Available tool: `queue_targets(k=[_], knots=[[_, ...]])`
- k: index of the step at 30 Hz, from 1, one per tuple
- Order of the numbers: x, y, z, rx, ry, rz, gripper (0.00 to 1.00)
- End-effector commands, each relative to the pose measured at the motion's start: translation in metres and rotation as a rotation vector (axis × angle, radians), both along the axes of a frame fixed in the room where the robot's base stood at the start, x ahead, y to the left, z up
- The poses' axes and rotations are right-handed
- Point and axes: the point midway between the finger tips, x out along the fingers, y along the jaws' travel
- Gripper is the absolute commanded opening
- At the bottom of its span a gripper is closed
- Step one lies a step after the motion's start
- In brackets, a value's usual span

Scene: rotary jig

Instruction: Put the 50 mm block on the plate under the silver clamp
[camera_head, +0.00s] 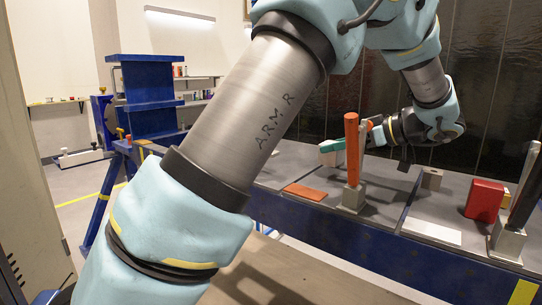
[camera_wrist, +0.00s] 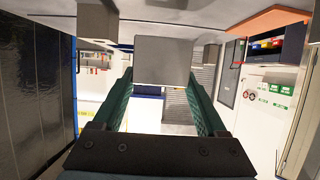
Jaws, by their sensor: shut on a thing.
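My gripper (camera_head: 333,146) is in the head view behind the orange-handled clamp (camera_head: 352,165), with its teal fingers pointing left above the table. In the wrist view my gripper (camera_wrist: 163,82) has its green fingers shut on a plain grey block (camera_wrist: 164,58). A dark-handled clamp (camera_head: 508,238) with a grey base stands at the right edge. I cannot tell which clamp is the silver one. An orange plate (camera_head: 304,191) lies left of the orange-handled clamp; an orange plate (camera_wrist: 266,21) also shows in the wrist view.
The upright clamps are obstacles. The blue table edge (camera_head: 335,231) runs along the front.

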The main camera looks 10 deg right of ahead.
Motion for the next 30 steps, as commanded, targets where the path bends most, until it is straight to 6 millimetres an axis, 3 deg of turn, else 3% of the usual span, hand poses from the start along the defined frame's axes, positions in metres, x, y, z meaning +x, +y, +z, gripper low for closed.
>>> queue_targets(k=[18, 30], knots=[[0.101, 0.098, 0.005, 0.002, 0.001, 0.005, 0.00], [0.129, 0.123, -0.003, 0.005, 0.003, 0.002, 0.00]])
